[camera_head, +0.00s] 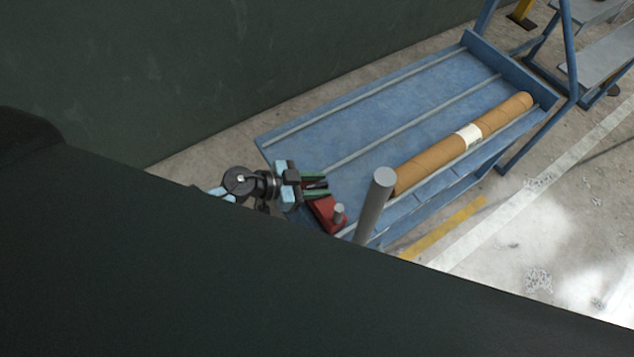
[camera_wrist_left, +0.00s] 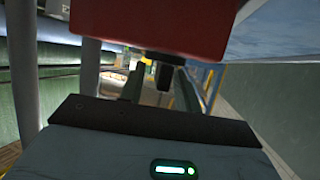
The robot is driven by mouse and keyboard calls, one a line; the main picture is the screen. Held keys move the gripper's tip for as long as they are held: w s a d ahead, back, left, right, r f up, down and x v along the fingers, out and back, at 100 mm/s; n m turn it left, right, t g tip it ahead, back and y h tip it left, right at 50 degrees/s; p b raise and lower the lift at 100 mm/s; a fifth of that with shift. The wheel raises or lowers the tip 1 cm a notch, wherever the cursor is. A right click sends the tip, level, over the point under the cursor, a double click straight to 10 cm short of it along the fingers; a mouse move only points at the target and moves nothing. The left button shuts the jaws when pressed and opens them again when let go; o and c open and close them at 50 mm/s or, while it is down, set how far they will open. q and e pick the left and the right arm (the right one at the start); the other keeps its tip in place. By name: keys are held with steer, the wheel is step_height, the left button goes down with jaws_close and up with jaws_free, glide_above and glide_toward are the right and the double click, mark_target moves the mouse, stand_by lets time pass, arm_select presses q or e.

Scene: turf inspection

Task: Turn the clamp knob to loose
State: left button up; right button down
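Whether either finger touches the dark part cannot be told. My right gripper is not in view.
The blue cart bed (camera_head: 370,115) carries a brown roll (camera_head: 430,155) with a white label. A grey upright post (camera_head: 375,205) stands close right of the clamp. A dark green wall or panel (camera_head: 220,70) runs behind. Concrete floor (camera_head: 560,210) is open at the right.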

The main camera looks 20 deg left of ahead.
arm_select(q)
jaws_close()
